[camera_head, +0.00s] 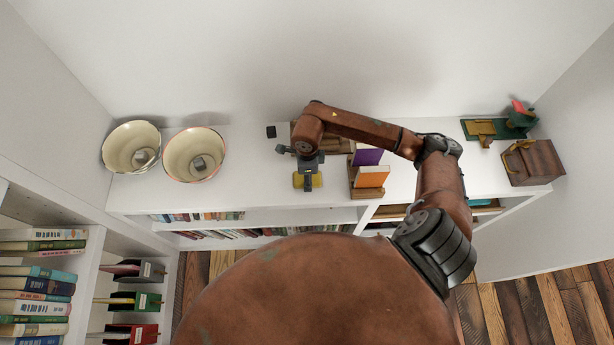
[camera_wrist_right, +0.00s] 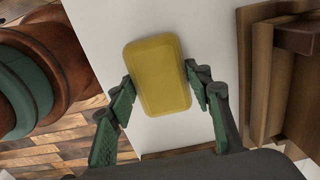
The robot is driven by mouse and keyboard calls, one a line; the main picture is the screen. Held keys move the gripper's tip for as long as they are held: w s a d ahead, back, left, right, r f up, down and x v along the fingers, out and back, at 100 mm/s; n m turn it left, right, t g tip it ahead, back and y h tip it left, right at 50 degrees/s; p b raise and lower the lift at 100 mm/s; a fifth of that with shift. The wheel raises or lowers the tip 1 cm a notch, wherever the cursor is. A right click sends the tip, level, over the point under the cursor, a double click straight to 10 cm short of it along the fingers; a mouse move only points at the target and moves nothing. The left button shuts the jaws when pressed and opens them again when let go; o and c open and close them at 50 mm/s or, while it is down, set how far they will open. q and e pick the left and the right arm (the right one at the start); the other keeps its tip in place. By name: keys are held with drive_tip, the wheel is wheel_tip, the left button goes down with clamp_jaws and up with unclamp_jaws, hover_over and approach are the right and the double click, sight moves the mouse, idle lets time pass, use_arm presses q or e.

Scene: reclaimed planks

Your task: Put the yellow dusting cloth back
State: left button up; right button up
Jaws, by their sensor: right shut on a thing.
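The yellow dusting cloth (camera_head: 298,181) is a folded, rounded block at the front part of the white shelf top (camera_head: 250,190). In the right wrist view the cloth (camera_wrist_right: 158,72) sits between the two green-padded fingers. My right gripper (camera_head: 308,178) is shut on the cloth and partly covers it in the head view. I cannot tell whether the cloth touches the shelf top. My left gripper is out of view.
A wooden holder (camera_head: 366,193) with purple and orange books stands just right of the cloth. Two cream bowls (camera_head: 131,147) (camera_head: 194,154) are at the left. A small dark block (camera_head: 271,131) lies behind. A wooden box (camera_head: 533,162) stands far right. Shelf space between bowls and gripper is clear.

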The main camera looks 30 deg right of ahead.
drive_tip(key=o, duration=1.1)
drive_tip(key=shift+f, duration=0.1)
drive_tip(key=shift+r, duration=0.2)
wheel_tip(320, 180, up, 12)
drive_tip(key=shift+p, duration=0.8)
